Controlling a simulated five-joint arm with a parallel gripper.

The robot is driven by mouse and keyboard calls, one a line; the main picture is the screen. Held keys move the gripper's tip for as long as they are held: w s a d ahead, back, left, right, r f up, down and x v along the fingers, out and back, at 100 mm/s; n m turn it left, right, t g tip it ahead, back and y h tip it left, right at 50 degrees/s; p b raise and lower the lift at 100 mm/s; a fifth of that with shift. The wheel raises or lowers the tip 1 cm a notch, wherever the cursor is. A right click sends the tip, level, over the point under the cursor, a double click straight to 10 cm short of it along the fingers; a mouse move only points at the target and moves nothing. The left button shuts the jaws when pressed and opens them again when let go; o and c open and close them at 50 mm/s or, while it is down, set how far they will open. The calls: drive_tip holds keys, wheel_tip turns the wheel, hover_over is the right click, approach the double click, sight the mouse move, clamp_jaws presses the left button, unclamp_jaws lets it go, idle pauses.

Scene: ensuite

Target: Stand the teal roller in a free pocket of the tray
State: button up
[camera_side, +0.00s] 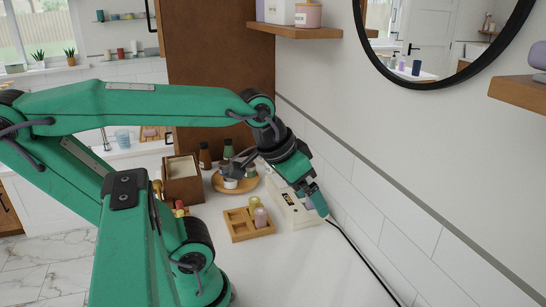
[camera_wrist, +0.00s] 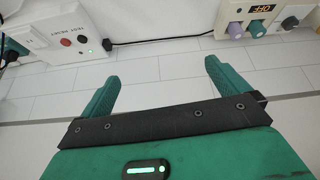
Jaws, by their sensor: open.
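A wooden tray (camera_side: 238,238) with square pockets lies on the white counter. A mauve roller (camera_side: 261,217) and an olive-yellow roller (camera_side: 253,202) stand in it, and the front-left pockets look empty. My gripper (camera_side: 318,203) is to the right of the tray, above the counter near the tiled wall, tilted down to the right. In the wrist view my gripper (camera_wrist: 160,75) has its fingers wide apart with nothing between them.
A white socket box (camera_wrist: 65,42) and a black cable (camera_wrist: 160,41) also show. A round wooden board (camera_side: 245,184) with small items and a brown box (camera_side: 182,185) stand behind the tray. The front counter is clear.

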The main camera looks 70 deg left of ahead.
drive_tip(key=shift+s+d+f+m, duration=0.4)
drive_tip(key=shift+d+m, duration=0.25)
drive_tip(key=shift+m, duration=0.05)
drive_tip(key=c, duration=1.2)
drive_tip(key=shift+c, duration=0.2)
drive_tip(key=shift+a, duration=0.1)
drive_tip(key=w+a+r+n+g, duration=0.1)
drive_tip(key=w+a+g, duration=0.1)
drive_tip(key=w+a, duration=0.45)
drive_tip(key=w+a+f+g, duration=0.1)
drive_tip(key=w+a+f, duration=0.2)
drive_tip(key=a, duration=0.5)
drive_tip(key=w+a+f+n+g, duration=0.1)
drive_tip(key=w+a+f, duration=0.2)
drive_tip(key=a+f, duration=0.2)
drive_tip(key=w+a+f+n+g, duration=0.1)
drive_tip(key=w+a+f, duration=0.2)
drive_tip(key=a, duration=0.8)
drive_tip(key=shift+w+f+g, duration=0.1)
drive_tip(key=shift+f+g, duration=0.2)
drive_tip(key=shift+f, duration=0.4)
drive_tip(key=shift+a+f, duration=0.2)
drive_tip(key=shift+a, duration=0.1)
